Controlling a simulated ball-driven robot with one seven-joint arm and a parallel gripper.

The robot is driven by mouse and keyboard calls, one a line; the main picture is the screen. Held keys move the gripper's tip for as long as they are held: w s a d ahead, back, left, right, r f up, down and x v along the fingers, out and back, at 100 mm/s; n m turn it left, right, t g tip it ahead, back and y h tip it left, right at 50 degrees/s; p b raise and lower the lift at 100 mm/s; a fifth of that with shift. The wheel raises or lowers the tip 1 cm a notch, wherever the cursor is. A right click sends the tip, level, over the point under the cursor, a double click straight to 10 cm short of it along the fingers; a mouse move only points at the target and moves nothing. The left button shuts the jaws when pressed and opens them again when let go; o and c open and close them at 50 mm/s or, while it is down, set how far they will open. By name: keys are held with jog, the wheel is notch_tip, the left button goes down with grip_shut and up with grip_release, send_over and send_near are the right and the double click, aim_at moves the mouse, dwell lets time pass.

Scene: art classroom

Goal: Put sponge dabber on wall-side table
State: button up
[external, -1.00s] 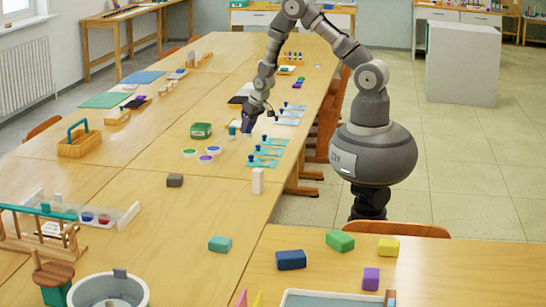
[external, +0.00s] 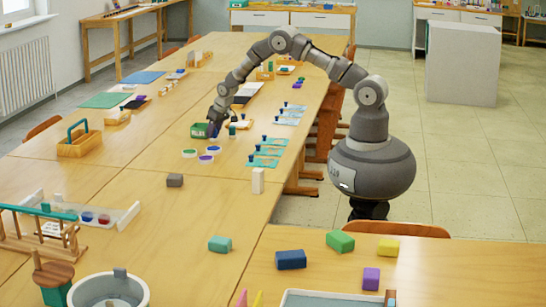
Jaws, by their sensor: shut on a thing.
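My gripper (external: 213,127) is low over the long table, just right of a green box. It is shut on a small dark blue thing, which looks like the sponge dabber (external: 213,131); its shape is too small and too covered to make out fully. Similar blue-knobbed pieces stand on teal mats (external: 268,151) along the table's right side. The wall-side table (external: 140,10) is a narrow wooden table against the left wall at the back, far from my gripper, with small items on it.
The green box (external: 200,130) stands beside my gripper. A teal-topped piece (external: 232,131) and several round paint pots (external: 206,158) are close by. A wooden caddy (external: 79,140) is to the left. Bare floor separates the long table (external: 140,195) from the wall-side table.

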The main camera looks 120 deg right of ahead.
jog(key=shift+f, duration=0.4)
jog(key=shift+r, duration=0.15)
jog(key=o, duration=1)
jog(key=p+v, duration=0.4)
jog(key=v, duration=0.8)
